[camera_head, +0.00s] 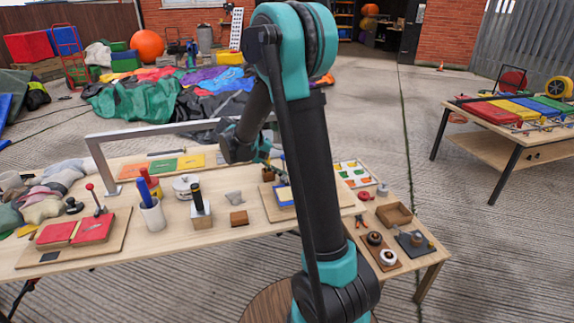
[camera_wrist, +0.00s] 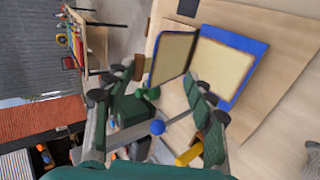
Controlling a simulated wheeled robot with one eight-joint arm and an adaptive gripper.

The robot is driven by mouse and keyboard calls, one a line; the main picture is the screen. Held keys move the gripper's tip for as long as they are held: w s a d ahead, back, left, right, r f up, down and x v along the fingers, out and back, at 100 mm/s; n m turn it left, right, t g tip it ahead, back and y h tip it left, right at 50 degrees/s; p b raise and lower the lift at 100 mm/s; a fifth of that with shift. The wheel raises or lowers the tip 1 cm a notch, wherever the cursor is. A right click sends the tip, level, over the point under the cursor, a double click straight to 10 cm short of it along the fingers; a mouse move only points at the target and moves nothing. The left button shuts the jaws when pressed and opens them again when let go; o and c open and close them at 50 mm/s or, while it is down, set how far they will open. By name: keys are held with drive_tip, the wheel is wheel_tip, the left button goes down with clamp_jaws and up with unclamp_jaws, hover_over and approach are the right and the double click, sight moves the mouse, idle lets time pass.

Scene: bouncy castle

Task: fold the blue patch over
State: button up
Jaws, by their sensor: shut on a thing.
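The blue patch (camera_head: 283,202) is on a wooden board (camera_head: 317,210) on the table, partly hidden behind my arm. In the wrist view, one blue-edged half with a cream face (camera_wrist: 222,70) lies on the board. The other half (camera_wrist: 172,57) is raised at an angle to it, between my fingertips. My gripper (camera_wrist: 166,76) is shut on this raised half. In the head view its fingers are mostly hidden behind my arm. A blue knob on a grey rod (camera_wrist: 157,127) shows between the fingers in the wrist view.
A red folded patch on a board (camera_head: 75,232), a white cup with markers (camera_head: 152,215) and a black-handled block (camera_head: 200,212) stand to the left. A grey metal frame (camera_head: 103,160) stands behind.

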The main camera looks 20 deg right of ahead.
drive_tip(key=shift+s+f, duration=0.1)
drive_tip(key=shift+f, duration=0.2)
drive_tip(key=o, duration=1.2)
drive_tip(key=shift+c, duration=0.2)
drive_tip(key=shift+f, duration=0.1)
drive_tip(key=shift+c, duration=1)
drive_tip(key=c, duration=0.6)
drive_tip(key=shift+o, duration=0.2)
drive_tip(key=shift+a, duration=0.1)
drive_tip(key=shift+a+f, duration=1.05)
drive_tip(key=shift+a, duration=2.05)
drive_tip(key=shift+a+f, duration=1.05)
drive_tip(key=shift+a, duration=2.1)
drive_tip(key=shift+a+f, duration=1.05)
drive_tip(key=shift+a, duration=2.05)
